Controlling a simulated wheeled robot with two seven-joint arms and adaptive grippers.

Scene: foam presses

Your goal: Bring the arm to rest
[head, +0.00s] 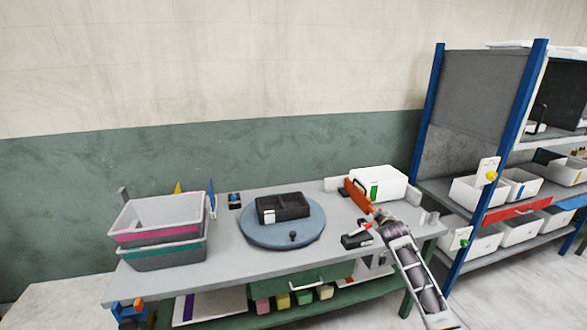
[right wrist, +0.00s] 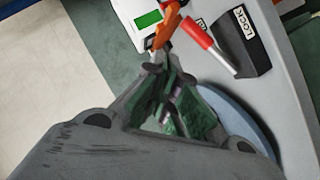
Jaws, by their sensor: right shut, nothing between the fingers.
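My right arm comes in from the lower right in the head view, and its gripper (head: 377,216) is over the right end of the grey workbench (head: 190,277). In the right wrist view the gripper (right wrist: 160,65) is shut, with nothing visible held in it. Its fingertips appear close to an orange part (right wrist: 168,25), which also shows in the head view (head: 357,196); I cannot tell whether they touch. A black block marked LOCK with a red handle (right wrist: 196,33) is beside them. My left gripper is not in view.
A white box with a green panel (head: 380,184) stands behind the gripper. A blue round turntable (head: 262,236) carries a black tray (head: 283,207). Stacked bins (head: 160,235) stand at the left. A shelf rack with blue posts (head: 430,110) stands at the right.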

